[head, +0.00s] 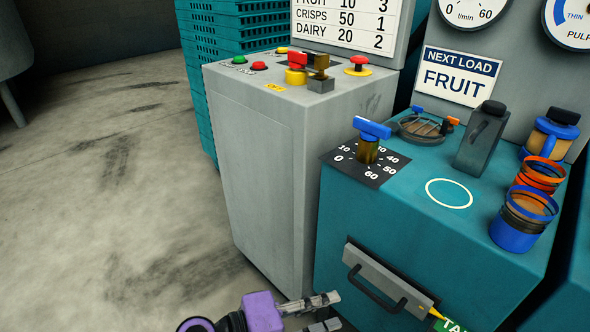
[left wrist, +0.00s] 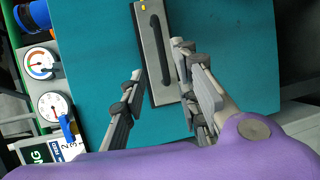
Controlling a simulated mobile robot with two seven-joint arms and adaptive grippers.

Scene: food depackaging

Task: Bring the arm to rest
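My left gripper (head: 328,313) is at the bottom of the head view, in front of the teal cabinet (head: 400,240). Its two grey fingers are apart with nothing between them. In the left wrist view the open fingers (left wrist: 158,62) point toward the cabinet front, on either side of the grey panel with a dark bar handle (head: 374,287). The handle also shows in the left wrist view (left wrist: 155,40). The gripper appears apart from the handle, though the exact gap is hard to tell. My right gripper is not in view.
The teal top carries a dial with a blue-handled knob (head: 370,140), a dark grey block (head: 481,138) and several cups (head: 526,218). A grey control cabinet (head: 265,160) with buttons stands to the left. Teal crates (head: 203,60) stand behind it. Concrete floor (head: 100,200) at left is clear.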

